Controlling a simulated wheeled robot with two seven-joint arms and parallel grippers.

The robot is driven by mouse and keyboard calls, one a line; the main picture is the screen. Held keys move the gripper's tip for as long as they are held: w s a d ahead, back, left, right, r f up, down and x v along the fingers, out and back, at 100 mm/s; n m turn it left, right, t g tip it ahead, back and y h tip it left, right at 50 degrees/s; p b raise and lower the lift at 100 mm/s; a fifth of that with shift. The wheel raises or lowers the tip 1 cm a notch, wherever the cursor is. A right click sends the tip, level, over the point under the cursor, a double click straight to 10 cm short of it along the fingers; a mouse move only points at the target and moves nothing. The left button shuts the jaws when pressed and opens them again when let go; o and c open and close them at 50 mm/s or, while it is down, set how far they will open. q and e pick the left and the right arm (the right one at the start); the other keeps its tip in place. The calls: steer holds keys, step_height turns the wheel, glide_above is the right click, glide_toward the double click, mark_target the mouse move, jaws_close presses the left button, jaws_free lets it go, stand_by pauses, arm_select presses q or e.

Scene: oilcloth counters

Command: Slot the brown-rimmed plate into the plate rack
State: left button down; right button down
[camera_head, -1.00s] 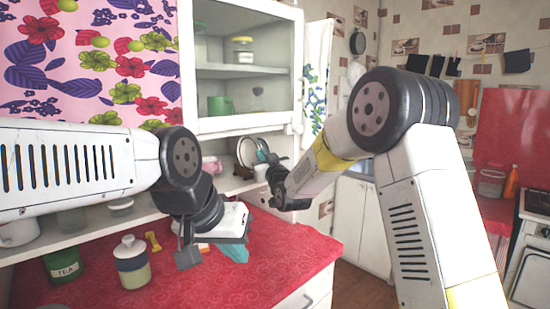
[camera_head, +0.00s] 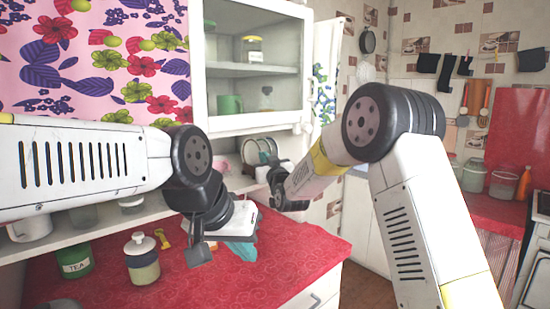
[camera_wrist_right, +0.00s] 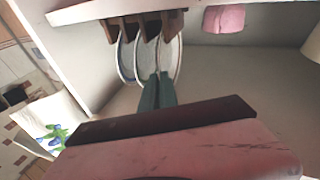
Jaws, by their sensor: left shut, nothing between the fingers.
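The wooden plate rack (camera_wrist_right: 146,26) appears upside down in the right wrist view, with several plates on edge in its slots. The rightmost plate (camera_wrist_right: 174,57) seems to have a brownish rim; a paler plate (camera_wrist_right: 127,58) stands at the left. My right gripper (camera_wrist_right: 159,76) has its teal fingers close together at the plates' edges. Whether a plate is between them is unclear. In the head view my right gripper (camera_head: 274,162) is at the shelf, beside the plates (camera_head: 251,151). My left gripper (camera_head: 245,253) is shut and empty, low over the red counter.
A glass-fronted cabinet (camera_head: 252,122) hangs above the rack's shelf. A pink object (camera_wrist_right: 224,18) is beside the rack.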

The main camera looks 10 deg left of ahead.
stand_by(0.3)
steer(key=c, duration=1.6)
jaws_free()
steer(key=shift+o, duration=0.2)
steer(key=s+d+m+g+h, duration=0.2)
steer(key=s+d, duration=0.6)
steer(key=d, duration=0.3)
steer(key=s+d+m+g+h, duration=0.1)
steer(key=s+d+g+h, duration=0.2)
steer(key=s+d, duration=0.75)
steer(key=s+d+f+m+g, duration=0.1)
steer(key=s+d+f+g, duration=0.1)
steer(key=s+d, duration=0.2)
steer(key=s+d+f+m+g+h, duration=0.1)
steer(key=s+d, duration=0.3)
steer(key=s, duration=0.7)
steer(key=s+d+f+m+g+h, duration=0.1)
steer(key=s+d+f+g, duration=0.2)
steer(key=s+d, duration=0.2)
steer(key=s, duration=0.2)
steer(key=shift+s+f, duration=0.2)
steer(key=shift+s, duration=0.15)
